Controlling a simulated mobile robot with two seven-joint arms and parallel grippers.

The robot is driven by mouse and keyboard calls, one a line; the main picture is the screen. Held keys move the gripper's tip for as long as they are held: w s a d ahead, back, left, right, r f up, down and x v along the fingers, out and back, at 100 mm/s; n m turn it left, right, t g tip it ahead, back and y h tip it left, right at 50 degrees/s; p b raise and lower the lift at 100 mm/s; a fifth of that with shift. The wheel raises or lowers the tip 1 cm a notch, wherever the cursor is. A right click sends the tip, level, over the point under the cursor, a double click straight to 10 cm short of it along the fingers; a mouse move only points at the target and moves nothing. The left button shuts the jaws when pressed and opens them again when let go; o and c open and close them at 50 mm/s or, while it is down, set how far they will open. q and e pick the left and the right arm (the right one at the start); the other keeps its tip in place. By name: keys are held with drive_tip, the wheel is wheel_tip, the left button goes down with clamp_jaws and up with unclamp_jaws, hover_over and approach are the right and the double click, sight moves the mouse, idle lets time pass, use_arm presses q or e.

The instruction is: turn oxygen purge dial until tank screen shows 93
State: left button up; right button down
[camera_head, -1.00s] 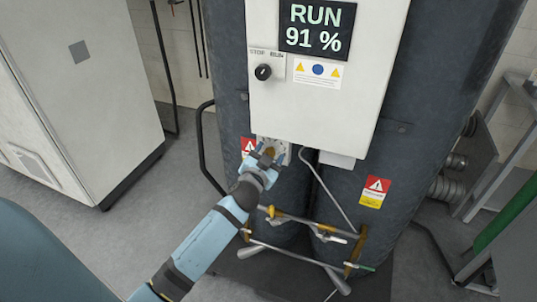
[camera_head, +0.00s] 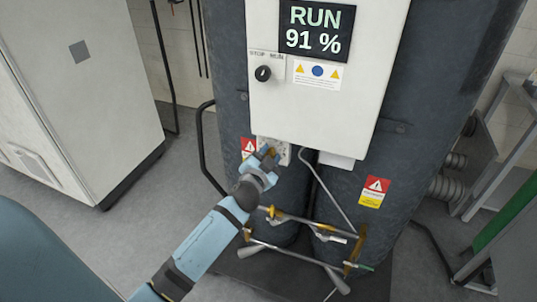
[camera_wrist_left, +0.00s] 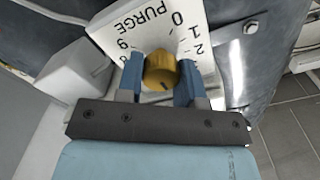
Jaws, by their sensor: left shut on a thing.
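The tank screen (camera_head: 317,28) on the white control box reads "RUN 91 %" in the head view. The oxygen purge dial (camera_wrist_left: 160,71) is a brass-coloured knob on a white plate (camera_wrist_left: 137,27) marked PURGE, with numbers around it. In the wrist view it sits between the two blue fingers of my left gripper (camera_wrist_left: 159,80), which is shut on it. In the head view my left gripper (camera_head: 268,157) is at the plate below the box and hides most of the dial. My right gripper is not in view.
A black STOP/RUN switch (camera_head: 263,73) is on the box above. Thin pipes and yellow-handled valves (camera_head: 285,215) are just right of my left arm. A black curved rail (camera_head: 203,150) stands left of the tanks. A white cabinet (camera_head: 80,100) stands at left.

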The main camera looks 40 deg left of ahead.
use_arm(q)
drive_tip(key=shift+m+p, duration=0.4)
drive_tip(key=shift+m, duration=1.2)
drive_tip(key=o, duration=0.9)
drive_tip(key=b+v, duration=0.2)
drive_tip(key=v, duration=1.2)
